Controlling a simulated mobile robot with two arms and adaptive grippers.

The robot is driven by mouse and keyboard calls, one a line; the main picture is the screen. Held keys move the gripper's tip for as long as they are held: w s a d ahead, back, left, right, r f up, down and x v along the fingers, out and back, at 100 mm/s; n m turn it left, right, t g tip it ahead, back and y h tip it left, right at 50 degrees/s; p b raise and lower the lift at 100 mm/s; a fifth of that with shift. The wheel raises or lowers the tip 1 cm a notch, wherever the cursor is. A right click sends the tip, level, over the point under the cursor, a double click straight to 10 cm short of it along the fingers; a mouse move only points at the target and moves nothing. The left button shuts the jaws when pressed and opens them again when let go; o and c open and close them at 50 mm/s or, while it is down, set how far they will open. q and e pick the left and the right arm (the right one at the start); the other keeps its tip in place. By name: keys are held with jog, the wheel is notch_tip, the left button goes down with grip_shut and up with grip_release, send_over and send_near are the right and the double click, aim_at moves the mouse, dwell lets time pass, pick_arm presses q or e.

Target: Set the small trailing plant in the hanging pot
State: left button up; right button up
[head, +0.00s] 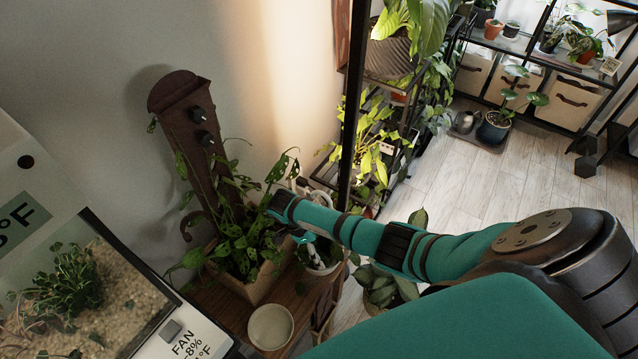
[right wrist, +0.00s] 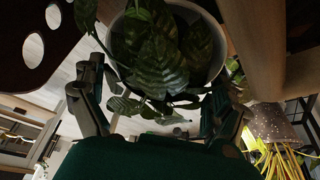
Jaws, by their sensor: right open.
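My right gripper (head: 307,239) is open at the right side of a pale round pot (head: 326,264) on the wooden stand. In the right wrist view my open fingers (right wrist: 155,95) are spread on either side of the round pot (right wrist: 124,48), and dark green leaves (right wrist: 165,60) hang over its rim towards me. I cannot tell whether the fingers touch it. A trailing plant (head: 240,240) with holed leaves spreads over a wooden box planter (head: 262,285) to the left. I cannot tell which is the hanging pot. My left gripper is not in view.
A brown wall bracket (head: 192,125) with dark knobs rises behind the plants. An empty pale dish (head: 270,327) sits on the wooden stand (head: 215,305). A glass terrarium (head: 80,300) is at left. Plant shelves (head: 385,110) stand behind a black post (head: 352,90).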

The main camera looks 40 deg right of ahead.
jog(key=v, duration=1.2)
jog(key=shift+d, duration=0.1)
